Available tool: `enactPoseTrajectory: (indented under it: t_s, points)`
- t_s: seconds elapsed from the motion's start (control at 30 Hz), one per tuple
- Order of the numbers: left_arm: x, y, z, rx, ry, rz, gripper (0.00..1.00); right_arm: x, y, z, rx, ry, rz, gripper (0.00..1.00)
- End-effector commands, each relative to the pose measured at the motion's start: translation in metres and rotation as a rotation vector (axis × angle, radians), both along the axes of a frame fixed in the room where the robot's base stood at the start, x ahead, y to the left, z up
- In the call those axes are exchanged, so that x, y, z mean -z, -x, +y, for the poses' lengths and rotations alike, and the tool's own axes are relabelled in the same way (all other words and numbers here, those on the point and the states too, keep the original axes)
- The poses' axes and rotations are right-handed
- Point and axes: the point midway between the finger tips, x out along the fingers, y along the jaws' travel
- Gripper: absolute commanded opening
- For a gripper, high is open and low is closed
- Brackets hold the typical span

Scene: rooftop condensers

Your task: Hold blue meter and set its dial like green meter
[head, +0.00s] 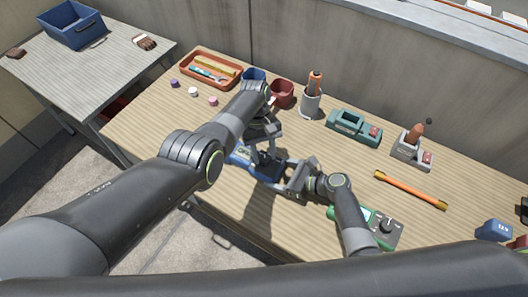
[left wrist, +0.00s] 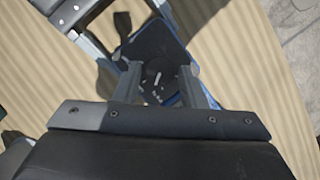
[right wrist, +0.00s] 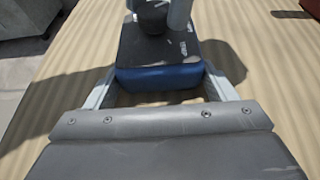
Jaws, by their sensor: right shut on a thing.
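The blue meter (head: 240,157) lies on the wooden bench with its dark face up. My right gripper (head: 292,184) is shut on one end of it; the right wrist view shows the fingers on both sides of the blue end (right wrist: 160,78). My left gripper (head: 263,143) is over the meter's face. In the left wrist view its fingers (left wrist: 160,82) are apart, one on each side of the dial area (left wrist: 153,92); a gap shows. The dial's setting is unclear. The green meter (head: 396,238) lies at the bench's front, partly hidden by my right arm; its dial (head: 387,226) is too small to read.
Along the back stand an orange tray (head: 238,83), a red cup (head: 282,95), a grey holder (head: 311,104), a teal case (head: 345,123) and a grey device (head: 408,151). An orange rod (head: 410,189) lies right of centre. A side table holds a blue crate (head: 72,27).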

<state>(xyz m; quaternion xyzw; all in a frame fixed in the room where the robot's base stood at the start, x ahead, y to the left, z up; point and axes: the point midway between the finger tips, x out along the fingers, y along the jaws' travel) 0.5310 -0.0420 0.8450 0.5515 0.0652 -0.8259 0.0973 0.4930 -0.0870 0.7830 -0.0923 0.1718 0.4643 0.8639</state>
Motion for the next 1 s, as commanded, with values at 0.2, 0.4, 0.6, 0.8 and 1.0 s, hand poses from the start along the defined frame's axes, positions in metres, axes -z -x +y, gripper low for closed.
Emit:
enactPoseTrajectory:
  t_s: [0.2,0.4,0.6,0.8,1.0]
  points:
    - [0.0,0.0,0.0,-0.001,0.0,0.0,0.52,0.001,0.0,0.0,0.0,0.0,0.001,0.41]
    - [-0.001,-0.001,0.0,-0.001,0.0,-0.001,0.52,0.001,0.0,0.0,-0.001,0.0,0.002,0.41]
    - [-0.021,-0.009,0.002,-0.002,0.0,-0.004,0.52,0.001,0.001,0.0,-0.001,0.0,0.002,0.41]
    - [-0.062,-0.027,0.006,-0.001,0.002,-0.006,0.52,0.001,0.001,0.0,-0.001,0.0,0.002,0.41]
    - [-0.095,-0.04,0.009,-0.001,0.0,-0.003,0.52,0.001,0.001,0.0,-0.001,0.0,0.002,0.41]
